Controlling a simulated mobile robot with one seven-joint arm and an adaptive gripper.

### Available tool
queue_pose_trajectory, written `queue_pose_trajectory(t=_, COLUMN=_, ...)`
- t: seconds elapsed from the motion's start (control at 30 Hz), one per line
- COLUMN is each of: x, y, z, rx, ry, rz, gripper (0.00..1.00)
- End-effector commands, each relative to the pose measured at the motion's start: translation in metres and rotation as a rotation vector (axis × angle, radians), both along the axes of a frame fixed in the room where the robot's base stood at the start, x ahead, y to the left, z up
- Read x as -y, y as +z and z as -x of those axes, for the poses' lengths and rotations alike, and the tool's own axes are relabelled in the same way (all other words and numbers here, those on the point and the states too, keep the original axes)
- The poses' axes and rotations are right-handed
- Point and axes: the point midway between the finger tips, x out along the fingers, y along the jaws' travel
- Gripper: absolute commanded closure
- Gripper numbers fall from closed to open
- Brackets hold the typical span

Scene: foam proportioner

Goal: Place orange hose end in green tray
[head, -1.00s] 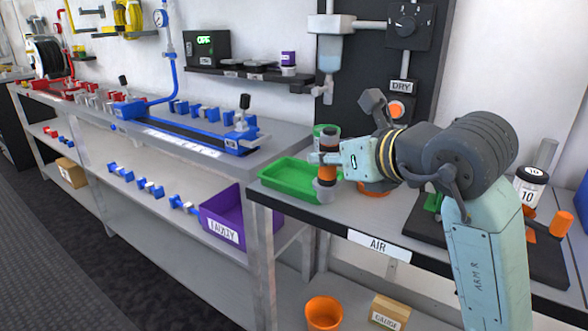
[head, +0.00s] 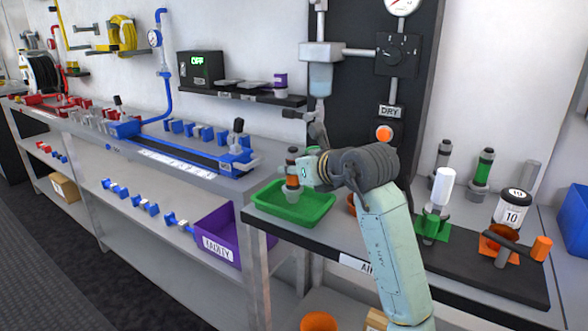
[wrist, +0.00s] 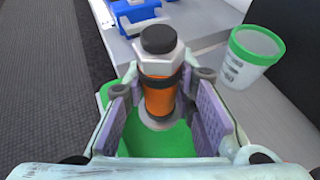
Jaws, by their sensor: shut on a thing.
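The orange hose end (wrist: 160,98) has a black cap, a pale hex collar and a grey flared foot. It also shows small in the head view (head: 292,172). My gripper (wrist: 162,108) is shut on its orange body and holds it upright. The green tray (head: 322,208) lies on the near bench at its left end. The hose end is over the tray in the head view, and the tray's green floor (wrist: 190,143) shows beneath it in the wrist view. I cannot tell whether its foot touches the tray floor.
A clear cup with a green rim (wrist: 252,52) stands beside the tray. A purple bin (head: 218,228) sits on the lower shelf to the left. Right of my arm are a green fixture (head: 433,225), a white jar (head: 512,207) and an orange clamp (head: 500,243).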

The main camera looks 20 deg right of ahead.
Motion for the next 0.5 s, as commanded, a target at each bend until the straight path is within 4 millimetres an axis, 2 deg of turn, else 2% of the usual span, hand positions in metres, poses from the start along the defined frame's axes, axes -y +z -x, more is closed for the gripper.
queue_pose_trajectory(t=0.1, x=0.0, y=-0.009, z=0.0, rx=0.002, ry=-0.001, rz=-0.001, gripper=1.0)
queue_pose_trajectory(t=0.5, x=0.0, y=-0.016, z=0.001, rx=0.003, ry=-0.001, rz=0.001, gripper=1.0)
